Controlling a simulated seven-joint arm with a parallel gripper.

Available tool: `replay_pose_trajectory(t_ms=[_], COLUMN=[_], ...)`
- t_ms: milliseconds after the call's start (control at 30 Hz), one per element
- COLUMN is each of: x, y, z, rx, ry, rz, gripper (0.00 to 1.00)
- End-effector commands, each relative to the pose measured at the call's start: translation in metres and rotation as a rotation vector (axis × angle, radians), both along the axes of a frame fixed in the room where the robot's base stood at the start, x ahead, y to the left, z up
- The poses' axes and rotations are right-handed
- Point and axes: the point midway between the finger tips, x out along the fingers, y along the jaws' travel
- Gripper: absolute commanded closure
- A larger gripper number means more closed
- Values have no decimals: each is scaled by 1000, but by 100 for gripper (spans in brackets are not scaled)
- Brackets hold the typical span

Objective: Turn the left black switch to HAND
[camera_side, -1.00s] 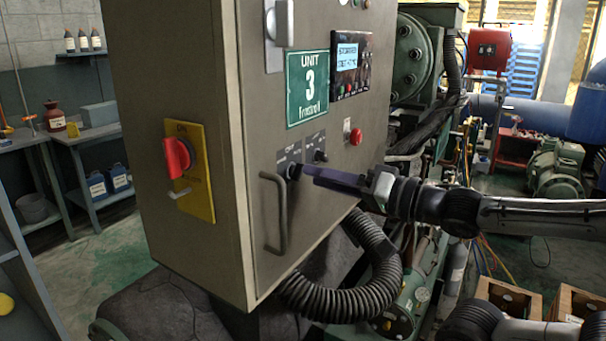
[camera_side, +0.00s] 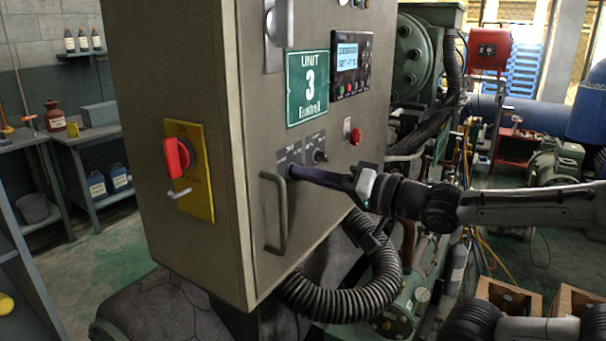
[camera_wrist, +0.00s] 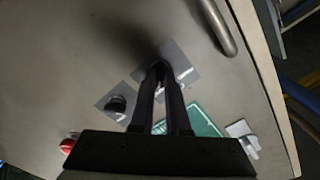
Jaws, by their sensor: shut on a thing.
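The grey control cabinet carries two black switches side by side on small grey label plates. The right black switch (camera_side: 320,156) is free, and it also shows in the wrist view (camera_wrist: 115,104). The left switch's plate (camera_side: 288,155) is visible, but the switch itself is mostly hidden by my fingers. My gripper (camera_side: 293,172) reaches in from the right, with its long dark fingers shut on the left switch. In the wrist view, my gripper (camera_wrist: 160,70) has its fingertips at the left plate (camera_wrist: 184,76). The switch's pointing direction and label text cannot be read.
A cabinet door handle (camera_side: 280,212) stands just left of and below my fingertips. A red button (camera_side: 355,136) and a display panel (camera_side: 351,65) lie up and right. A yellow plate with a red rotary handle (camera_side: 178,158) is on the cabinet's side. A black corrugated hose (camera_side: 345,303) hangs below.

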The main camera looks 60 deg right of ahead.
Motion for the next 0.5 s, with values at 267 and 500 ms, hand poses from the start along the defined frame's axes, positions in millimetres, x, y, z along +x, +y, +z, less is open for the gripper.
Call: replay_pose_trajectory(t_ms=[267,500], x=[0,0], y=[0,0], z=[0,0], rx=[0,-75], ry=[0,0], rz=[0,0], gripper=[100,100])
